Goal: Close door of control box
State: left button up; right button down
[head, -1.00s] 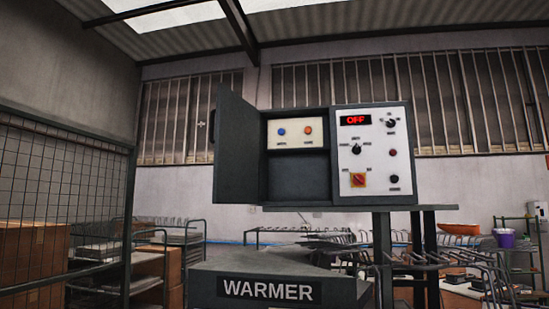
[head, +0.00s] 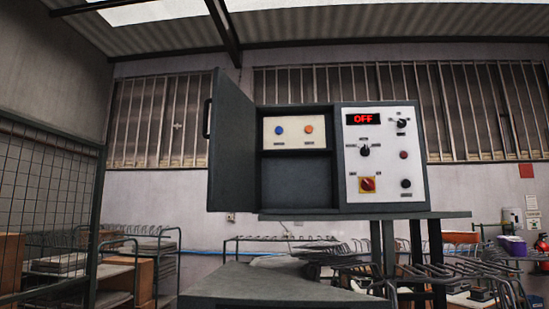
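The control box (head: 336,109) is a dark grey cabinet on a stand. Its door (head: 233,145) is hinged at the left of the open compartment and stands open, swung out toward me. A dark handle (head: 207,119) shows at the door's left edge. The white control panel (head: 384,155) at the right has a red display reading OFF, several knobs and a red-yellow switch. Neither of my grippers is in view.
A dark grey machine top (head: 270,285) stands low in front of the box. A wire mesh fence (head: 45,210) is at the left, with boxes and racks behind it. Metal racks (head: 455,275) fill the lower right. The space in front of the door looks clear.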

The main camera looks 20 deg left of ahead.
aim_at(232, 136)
jog(key=i+j+z, duration=0.15)
jog(key=j, duration=0.5)
jog(key=i+j+z, duration=0.15)
jog(key=j, duration=0.5)
jog(key=i+j+z, duration=0.15)
jog(key=j, duration=0.55)
jog(key=j+z, duration=0.15)
jog(key=j, duration=0.5)
jog(key=i+j, duration=0.1)
jog(key=j, duration=0.7)
